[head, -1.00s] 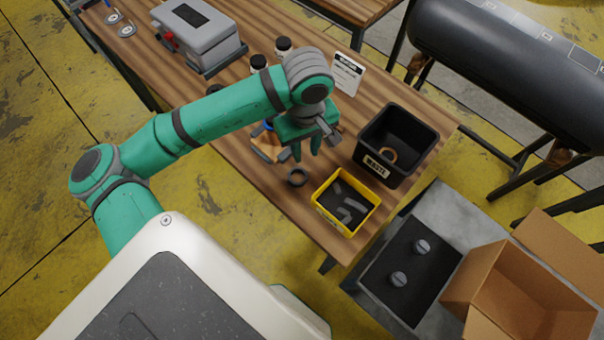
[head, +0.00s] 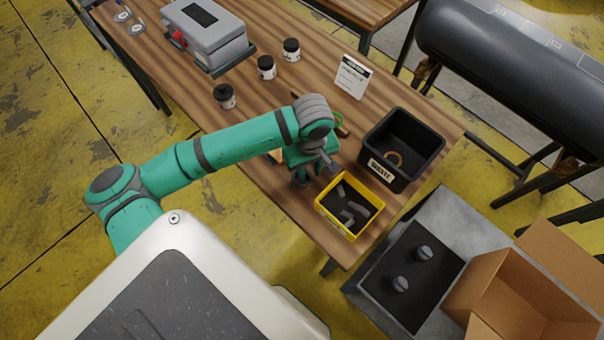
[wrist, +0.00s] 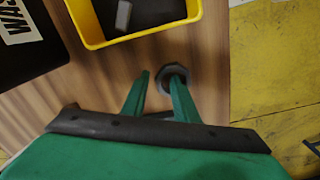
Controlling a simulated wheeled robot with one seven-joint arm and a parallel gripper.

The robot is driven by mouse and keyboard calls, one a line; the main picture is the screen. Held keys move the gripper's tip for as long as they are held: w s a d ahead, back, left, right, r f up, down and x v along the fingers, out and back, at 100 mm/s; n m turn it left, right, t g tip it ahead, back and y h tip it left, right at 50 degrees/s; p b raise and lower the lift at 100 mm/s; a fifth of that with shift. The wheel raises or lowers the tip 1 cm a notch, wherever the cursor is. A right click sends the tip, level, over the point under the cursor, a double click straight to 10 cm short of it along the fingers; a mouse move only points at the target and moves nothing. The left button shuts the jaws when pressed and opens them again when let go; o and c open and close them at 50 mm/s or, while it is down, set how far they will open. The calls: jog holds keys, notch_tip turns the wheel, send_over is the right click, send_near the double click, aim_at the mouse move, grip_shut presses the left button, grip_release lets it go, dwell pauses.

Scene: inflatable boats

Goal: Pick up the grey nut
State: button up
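The grey nut (wrist: 186,73) is a dark grey ring lying on the wooden table, near the yellow bin, in the wrist view. My gripper (wrist: 160,78) is open, with two green fingers pointing at the table. The right finger's tip overlaps the nut in the picture and covers part of it; the left finger is to the left of the nut. I cannot tell whether the finger touches it or is inside its hole. In the head view my gripper (head: 301,179) is low over the table, left of the yellow bin, and mostly hides the nut.
The yellow bin (head: 322,209) holding grey pieces stands close to my gripper. A black waste bin (head: 433,155) with a ring inside is behind it. Several dark jars (head: 266,68), a sign (head: 351,77) and a grey machine (head: 205,35) stand farther back. The table edge is near.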

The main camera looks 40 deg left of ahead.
jog(key=shift+f, duration=0.1)
jog(key=shift+c, duration=0.7)
grip_shut()
